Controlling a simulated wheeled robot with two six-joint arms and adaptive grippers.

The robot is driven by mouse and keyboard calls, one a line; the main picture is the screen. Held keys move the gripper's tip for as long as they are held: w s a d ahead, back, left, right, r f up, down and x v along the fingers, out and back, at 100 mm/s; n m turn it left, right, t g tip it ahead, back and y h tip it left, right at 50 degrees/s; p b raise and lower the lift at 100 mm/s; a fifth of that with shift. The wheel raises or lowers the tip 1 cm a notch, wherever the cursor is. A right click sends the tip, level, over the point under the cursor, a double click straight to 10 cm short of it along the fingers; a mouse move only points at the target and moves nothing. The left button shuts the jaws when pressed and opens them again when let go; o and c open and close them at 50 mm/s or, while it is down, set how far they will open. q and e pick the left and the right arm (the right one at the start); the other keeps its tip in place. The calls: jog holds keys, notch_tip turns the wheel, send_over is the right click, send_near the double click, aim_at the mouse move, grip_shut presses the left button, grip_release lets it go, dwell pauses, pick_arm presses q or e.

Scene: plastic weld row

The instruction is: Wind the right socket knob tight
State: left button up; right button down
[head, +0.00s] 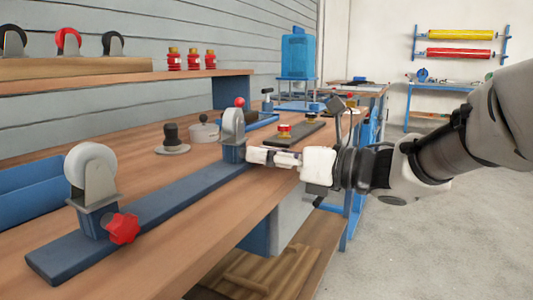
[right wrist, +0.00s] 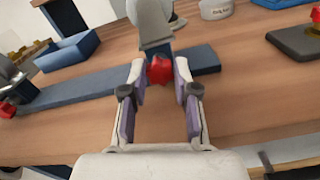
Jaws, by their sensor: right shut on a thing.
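A long dark blue bar (head: 150,213) lies along the front of the wooden bench and carries two sockets. The right socket (head: 234,154) holds an upright grey caster (head: 232,124). Its red knob (right wrist: 160,70) shows in the right wrist view between my fingertips; in the head view my fingers hide it. My right gripper (head: 251,156) reaches in from the right and is shut on this knob. The left socket (head: 95,222) holds a caster with a pale wheel (head: 91,165), and its red star knob (head: 122,228) sticks out in front. My left gripper is not in view.
A blue tray (head: 40,192) lies at the left of the bench. A black-handled disc (head: 171,144) and a small grey pot (head: 204,132) stand behind the bar. A dark plate with red-topped pieces (head: 300,133) lies beyond my gripper. Bare wood runs in front of the bar.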

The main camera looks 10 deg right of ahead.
jog(key=shift+m, duration=0.6)
jog(key=shift+f, duration=0.1)
jog(key=c, duration=0.9)
grip_release()
jog(key=shift+o, duration=0.2)
